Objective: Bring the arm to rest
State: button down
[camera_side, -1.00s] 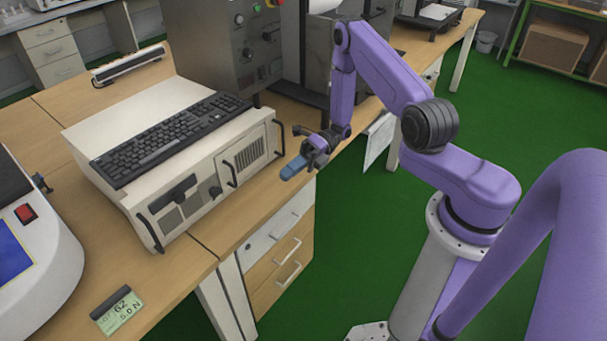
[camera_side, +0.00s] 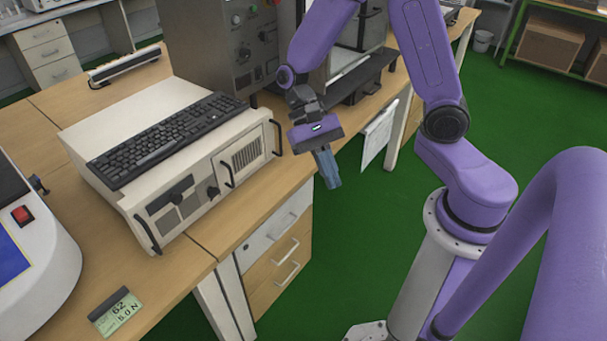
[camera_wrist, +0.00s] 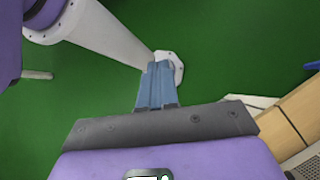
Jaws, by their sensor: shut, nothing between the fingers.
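My gripper (camera_side: 331,178) hangs at the end of my purple arm in the side view, in front of the bench edge and to the right of the beige computer case. Its blue-grey fingers point down and are together, with nothing between them. In the wrist view the closed fingers (camera_wrist: 157,80) show above the green floor and the foot of my own grey stand. The gripper appears clear of the bench and the case.
A beige case (camera_side: 200,175) with a black keyboard (camera_side: 165,140) on top sits on the wooden bench (camera_side: 95,255). A grey control cabinet (camera_side: 225,45) stands behind. A white device (camera_side: 40,235) is at left. Green floor (camera_side: 350,245) is open below the gripper.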

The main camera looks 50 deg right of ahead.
jog(key=s+d+r+n+t+h, duration=0.1)
jog(key=s+r+n+t, duration=0.2)
jog(key=n, duration=0.6)
jog(key=s+d+r+n+t+h, duration=0.1)
jog(key=s+r+n+t, duration=0.2)
jog(key=n, duration=0.6)
jog(key=s+t, duration=0.2)
jog(key=s, duration=0.1)
jog(key=shift+s+d+r+n+h, duration=0.2)
jog(key=shift+d+n+h, duration=0.1)
jog(key=shift+d+n, duration=0.1)
jog(key=c, duration=1.8)
grip_release()
